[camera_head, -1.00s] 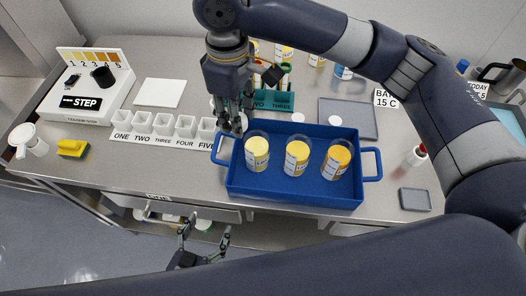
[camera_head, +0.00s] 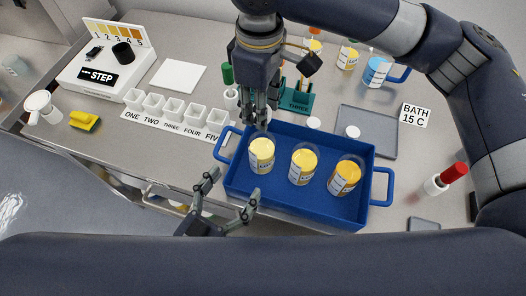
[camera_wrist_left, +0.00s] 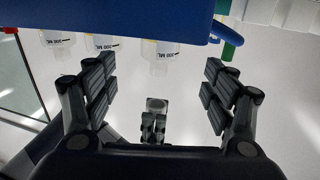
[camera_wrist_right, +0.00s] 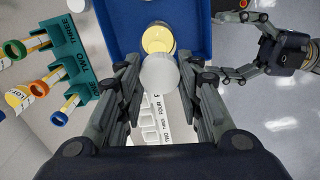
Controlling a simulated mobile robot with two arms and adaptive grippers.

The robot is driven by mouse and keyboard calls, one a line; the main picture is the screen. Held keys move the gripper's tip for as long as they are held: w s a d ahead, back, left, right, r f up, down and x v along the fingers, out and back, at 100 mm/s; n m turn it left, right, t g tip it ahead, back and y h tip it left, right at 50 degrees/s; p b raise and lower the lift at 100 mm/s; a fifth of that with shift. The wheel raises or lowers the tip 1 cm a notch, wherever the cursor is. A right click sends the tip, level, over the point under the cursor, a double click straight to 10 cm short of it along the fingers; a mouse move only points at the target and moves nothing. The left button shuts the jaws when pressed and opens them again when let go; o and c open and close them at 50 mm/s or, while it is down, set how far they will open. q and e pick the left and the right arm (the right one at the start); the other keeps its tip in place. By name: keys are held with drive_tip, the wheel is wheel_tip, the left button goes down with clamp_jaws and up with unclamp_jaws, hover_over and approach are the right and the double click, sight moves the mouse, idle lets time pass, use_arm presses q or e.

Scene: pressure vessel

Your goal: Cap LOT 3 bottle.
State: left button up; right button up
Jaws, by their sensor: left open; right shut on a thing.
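Several clear bottles with yellow contents and white labels stand in a blue tray (camera_head: 235,187): a left one (camera_head: 262,155), a middle one (camera_head: 302,164) and a right one (camera_head: 345,177). I cannot read which is LOT 3. My right gripper (camera_head: 258,120) is shut on a white round cap (camera_wrist_right: 158,74), just behind and above the left bottle. In the right wrist view the cap partly overlaps that open-topped bottle (camera_wrist_right: 158,39); the two look apart. My left gripper (camera_head: 228,200) is open and empty, in front of the tray's left front side.
A row of white cups (camera_head: 172,108) stands left, a green rack (camera_head: 297,101) behind.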

drive_tip(key=shift+s+a, duration=0.1)
drive_tip(key=shift+s, duration=0.05)
use_arm(q)
drive_tip(key=x, duration=1.2)
drive_tip(key=shift+w+d, duration=0.1)
drive_tip(key=shift+w, duration=0.1)
use_arm(e)
drive_tip(key=shift+w+d+f, duration=0.1)
drive_tip(key=shift+w+d, duration=0.2)
drive_tip(key=shift+w, duration=0.1)
drive_tip(key=shift+s, duration=0.1)
use_arm(q)
drive_tip(key=c, duration=1.6)
use_arm(e)
hover_over(262, 134)
drive_tip(key=shift+f, duration=2.5)
drive_tip(key=shift+f, duration=0.9)
